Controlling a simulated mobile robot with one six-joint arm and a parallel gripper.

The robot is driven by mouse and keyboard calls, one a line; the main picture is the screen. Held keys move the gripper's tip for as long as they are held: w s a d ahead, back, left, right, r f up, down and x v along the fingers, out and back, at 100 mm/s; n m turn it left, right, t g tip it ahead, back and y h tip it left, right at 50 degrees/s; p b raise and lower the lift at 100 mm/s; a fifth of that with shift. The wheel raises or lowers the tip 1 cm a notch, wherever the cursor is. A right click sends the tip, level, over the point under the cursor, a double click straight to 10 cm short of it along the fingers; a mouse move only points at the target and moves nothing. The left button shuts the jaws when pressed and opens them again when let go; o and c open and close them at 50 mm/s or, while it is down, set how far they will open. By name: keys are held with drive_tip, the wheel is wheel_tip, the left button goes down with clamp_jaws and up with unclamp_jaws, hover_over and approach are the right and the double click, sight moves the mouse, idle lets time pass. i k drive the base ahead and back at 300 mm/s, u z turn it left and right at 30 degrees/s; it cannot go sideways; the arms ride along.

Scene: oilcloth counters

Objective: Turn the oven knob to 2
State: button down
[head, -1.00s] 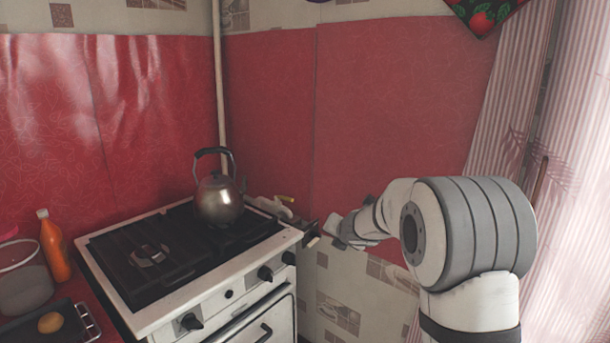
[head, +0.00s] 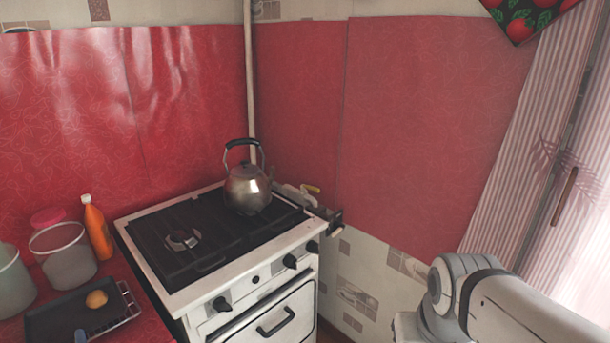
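The white stove (head: 185,297) stands in the corner with a black grate top. Its front panel carries dark knobs: a left knob (head: 222,303), a right knob (head: 290,262) and a far-right knob (head: 313,247). A small round dark button or knob (head: 255,279) sits between them. The number marks are too small to read, so I cannot tell any knob's setting. The oven door (head: 290,310) below looks closed and has a dark handle (head: 277,322). My arm shows at the lower right, apart from the stove. My gripper is outside the picture.
A metal kettle (head: 247,190) stands at the back of the stove. A dark bracket-like part (head: 335,220) sticks out by the stove's right corner. On the left counter are an orange bottle (head: 97,230), a clear container (head: 66,262) and a dark tray (head: 55,318) with a round yellowish item (head: 96,299).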

sight(220, 304)
drive_tip(key=z, duration=0.1)
drive_tip(key=k, duration=0.45)
drive_tip(key=u, duration=0.6)
